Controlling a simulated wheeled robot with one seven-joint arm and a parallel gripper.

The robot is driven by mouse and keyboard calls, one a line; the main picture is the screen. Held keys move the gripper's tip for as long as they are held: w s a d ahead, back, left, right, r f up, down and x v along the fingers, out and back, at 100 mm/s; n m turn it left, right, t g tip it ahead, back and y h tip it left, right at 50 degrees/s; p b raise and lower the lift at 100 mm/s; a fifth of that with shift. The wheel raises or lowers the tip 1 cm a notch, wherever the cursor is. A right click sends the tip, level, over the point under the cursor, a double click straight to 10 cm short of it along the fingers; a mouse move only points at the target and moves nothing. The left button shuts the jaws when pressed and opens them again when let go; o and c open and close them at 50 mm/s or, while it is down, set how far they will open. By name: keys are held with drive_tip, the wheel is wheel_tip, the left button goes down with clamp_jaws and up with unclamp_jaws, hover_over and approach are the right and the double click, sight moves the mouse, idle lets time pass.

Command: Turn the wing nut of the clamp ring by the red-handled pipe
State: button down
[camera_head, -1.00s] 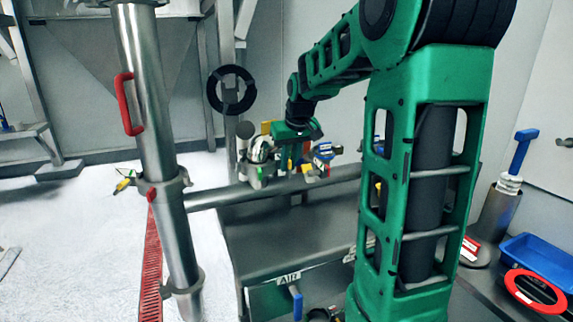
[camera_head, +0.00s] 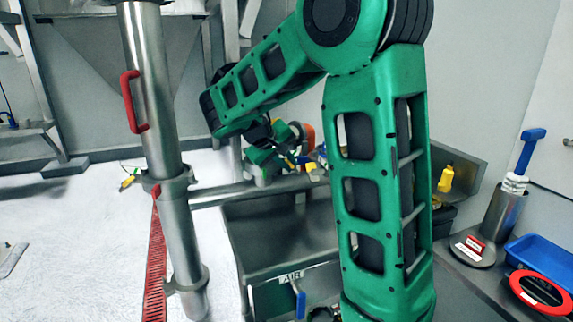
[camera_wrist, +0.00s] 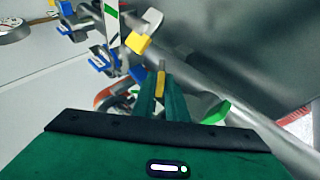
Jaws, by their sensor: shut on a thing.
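The steel pipe (camera_head: 152,95) with a red handle (camera_head: 131,101) stands upright at the left in the head view. A clamp ring (camera_head: 170,183) is around it, with a small red part at its left side; a second ring (camera_head: 187,283) is lower down. My gripper (camera_wrist: 160,85) is shut on a small yellow and grey piece (camera_wrist: 160,82) in the wrist view; I cannot tell whether this is a wing nut. In the head view my gripper (camera_head: 285,160) is at the coloured fittings above the horizontal pipe, right of the upright pipe and apart from it.
Blue and yellow fittings (camera_wrist: 103,60) crowd close ahead of my fingers. The horizontal pipe (camera_head: 235,193) runs to the upright pipe. A steel trough (camera_head: 265,235) is below. A blue bin (camera_head: 543,258) and a red-rimmed ring (camera_head: 538,291) are at the right.

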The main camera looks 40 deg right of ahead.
drive_tip(key=shift+w+a, duration=0.15)
drive_tip(key=shift+a, duration=0.05)
idle(0.5)
drive_tip(key=c, duration=1.9)
unclamp_jaws()
drive_tip(key=shift+h, duration=0.3)
drive_tip(key=v, duration=1)
drive_tip(key=shift+a+r, duration=0.2)
drive_tip(key=shift+a, duration=0.1)
